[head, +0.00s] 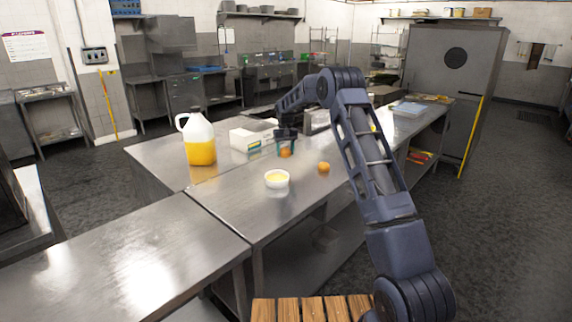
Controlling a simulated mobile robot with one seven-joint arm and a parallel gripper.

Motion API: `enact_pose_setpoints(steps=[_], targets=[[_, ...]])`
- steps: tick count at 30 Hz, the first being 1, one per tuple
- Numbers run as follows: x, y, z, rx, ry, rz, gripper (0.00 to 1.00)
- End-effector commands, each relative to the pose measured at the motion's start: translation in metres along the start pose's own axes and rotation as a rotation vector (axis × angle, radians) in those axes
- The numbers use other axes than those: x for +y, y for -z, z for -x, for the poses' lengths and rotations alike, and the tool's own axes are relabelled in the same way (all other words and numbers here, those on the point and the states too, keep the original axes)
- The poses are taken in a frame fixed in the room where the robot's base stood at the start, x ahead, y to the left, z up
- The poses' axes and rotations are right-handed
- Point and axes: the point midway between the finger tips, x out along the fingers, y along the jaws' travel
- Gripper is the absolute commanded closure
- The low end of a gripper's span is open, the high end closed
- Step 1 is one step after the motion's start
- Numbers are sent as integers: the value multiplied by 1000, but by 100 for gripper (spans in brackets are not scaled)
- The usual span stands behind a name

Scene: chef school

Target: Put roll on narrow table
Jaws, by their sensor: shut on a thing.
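My gripper (286,146) is over the long steel table (235,200), shut on a small orange-brown thing (285,153) that looks like the roll. The fingers partly cover it, and I cannot tell whether it touches the tabletop. A second small round orange thing (323,167) sits on the same table, to the right of my gripper and nearer to me. I cannot tell for sure which surface is the narrow table.
A jug of orange liquid (200,150) and a white box (250,135) stand left of my gripper. A white bowl (277,179) stands nearer. Another steel table (110,265) at front left is bare. A wooden slatted surface (312,308) shows at the bottom.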

Motion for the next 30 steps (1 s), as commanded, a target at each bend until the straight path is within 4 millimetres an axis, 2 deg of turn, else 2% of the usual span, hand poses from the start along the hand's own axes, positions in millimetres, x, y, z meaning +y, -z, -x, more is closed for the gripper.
enact_pose_setpoints(steps=[3, 11, 19, 30], targets=[[0, 0, -18, -1, 0, 0, 69], [0, 0, -33, -1, 0, 0, 69], [0, 0, -67, 0, 0, 0, 69], [0, 0, -72, 0, 0, 0, 69]])
